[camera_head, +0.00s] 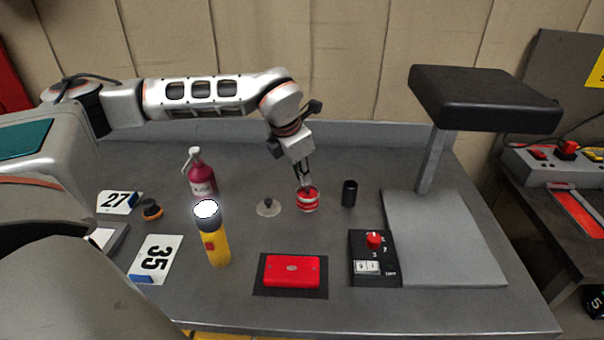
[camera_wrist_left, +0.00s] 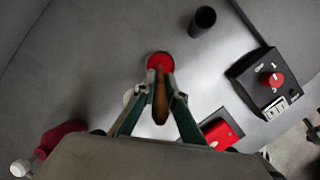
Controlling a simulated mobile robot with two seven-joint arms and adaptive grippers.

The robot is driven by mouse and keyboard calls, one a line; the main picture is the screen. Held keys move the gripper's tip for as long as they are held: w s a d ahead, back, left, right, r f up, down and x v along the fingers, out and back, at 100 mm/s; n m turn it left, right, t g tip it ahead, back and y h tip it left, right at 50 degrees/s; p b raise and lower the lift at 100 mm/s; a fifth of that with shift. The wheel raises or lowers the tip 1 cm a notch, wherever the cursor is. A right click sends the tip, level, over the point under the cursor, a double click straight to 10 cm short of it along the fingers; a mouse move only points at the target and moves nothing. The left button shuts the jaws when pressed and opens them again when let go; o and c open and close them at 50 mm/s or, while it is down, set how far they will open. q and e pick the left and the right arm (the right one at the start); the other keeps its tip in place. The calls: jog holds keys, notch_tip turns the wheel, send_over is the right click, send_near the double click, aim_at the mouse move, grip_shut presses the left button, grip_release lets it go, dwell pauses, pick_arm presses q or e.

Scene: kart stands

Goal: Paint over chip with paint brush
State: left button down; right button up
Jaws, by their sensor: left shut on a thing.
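My left gripper (camera_head: 304,176) is above a small red-and-white paint tin (camera_head: 307,203) in the middle of the bench. In the left wrist view the gripper (camera_wrist_left: 160,88) is shut on a brown handle (camera_wrist_left: 161,102), which looks like the paint brush. Its bristles are hidden, and I cannot tell whether they are inside the tin (camera_wrist_left: 159,61). A red panel (camera_head: 280,275) lies on a black mat (camera_head: 321,290) near the front edge, with a small pale mark, likely the chip (camera_head: 291,268). The panel also shows in the left wrist view (camera_wrist_left: 221,134). My right gripper is not in view.
A black cup (camera_head: 349,193) stands right of the tin, a grey disc (camera_head: 268,208) left. A lit yellow flashlight (camera_head: 216,245) and magenta bottle (camera_head: 202,180) stand further left. A knobbed black box (camera_head: 374,268) and a tall padded stand (camera_head: 432,160) are at right.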

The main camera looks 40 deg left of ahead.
pick_arm(q)
jog(key=shift+r+p, duration=1.75)
jog(key=shift+r, duration=1.75)
